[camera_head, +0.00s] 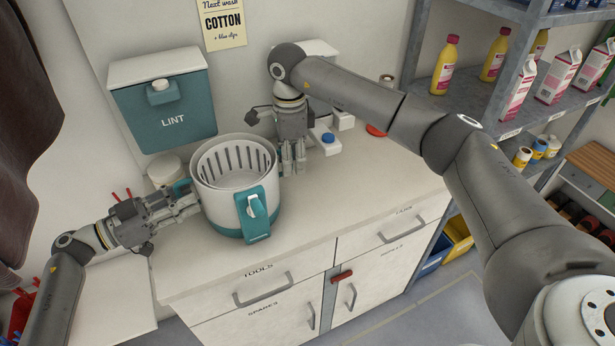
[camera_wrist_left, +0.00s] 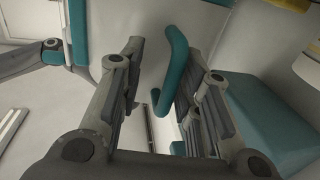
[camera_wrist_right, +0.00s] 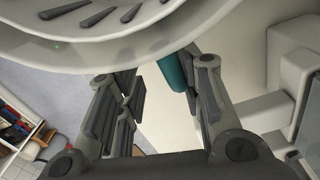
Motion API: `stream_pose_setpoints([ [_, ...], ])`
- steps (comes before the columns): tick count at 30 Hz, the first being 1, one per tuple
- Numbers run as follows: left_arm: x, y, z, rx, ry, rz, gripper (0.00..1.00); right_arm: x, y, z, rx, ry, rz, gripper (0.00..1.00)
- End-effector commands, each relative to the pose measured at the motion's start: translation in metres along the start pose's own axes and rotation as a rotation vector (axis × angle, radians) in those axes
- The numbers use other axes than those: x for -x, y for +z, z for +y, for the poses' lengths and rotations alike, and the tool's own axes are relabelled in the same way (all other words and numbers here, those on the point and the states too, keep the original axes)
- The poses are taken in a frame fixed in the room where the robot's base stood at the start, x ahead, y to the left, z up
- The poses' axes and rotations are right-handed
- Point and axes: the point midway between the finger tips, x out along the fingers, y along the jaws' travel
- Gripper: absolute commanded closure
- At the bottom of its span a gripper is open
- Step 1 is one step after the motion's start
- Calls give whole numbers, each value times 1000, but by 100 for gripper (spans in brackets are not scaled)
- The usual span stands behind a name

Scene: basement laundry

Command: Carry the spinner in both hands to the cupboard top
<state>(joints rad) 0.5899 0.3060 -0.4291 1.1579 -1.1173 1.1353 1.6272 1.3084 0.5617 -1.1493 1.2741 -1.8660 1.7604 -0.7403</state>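The spinner (camera_head: 207,198) is a round white tub with a slotted inner basket and a teal front panel. It appears to stand upright on the pale cupboard top (camera_head: 330,203). My left gripper (camera_head: 193,203) is at its left side; in the left wrist view a teal handle (camera_wrist_left: 177,65) lies between the open fingers (camera_wrist_left: 150,100). My right gripper (camera_head: 293,160) is at its right side, pointing down. In the right wrist view the tub rim (camera_wrist_right: 110,40) is overhead and a teal handle (camera_wrist_right: 172,72) is beside the right finger of the open gripper (camera_wrist_right: 160,105).
A teal lint box (camera_head: 165,108) hangs on the wall behind the spinner. A white device with a blue button (camera_head: 328,138) and a red item (camera_head: 375,130) are at the back right. Shelves with bottles (camera_head: 445,65) stand right. The cupboard top's front right is clear.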

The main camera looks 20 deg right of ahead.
Motion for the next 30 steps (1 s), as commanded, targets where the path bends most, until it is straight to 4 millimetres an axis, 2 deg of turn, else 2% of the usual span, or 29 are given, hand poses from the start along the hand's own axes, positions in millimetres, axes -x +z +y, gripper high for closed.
stream_pose_setpoints([
  [3,1,-1,-1,0,-2,0,68,1,-1,0,-1,-1,1,66],
  [12,2,-1,-2,-1,-4,1,33,0,-2,-1,-3,0,4,66],
  [23,6,-1,-2,-1,-6,0,33,0,-3,-1,-3,0,5,66],
  [26,17,0,-2,-1,-6,-2,33,0,-3,-1,-3,0,6,66],
  [30,46,0,-3,0,-7,-4,33,0,-3,-1,-3,0,6,66],
])
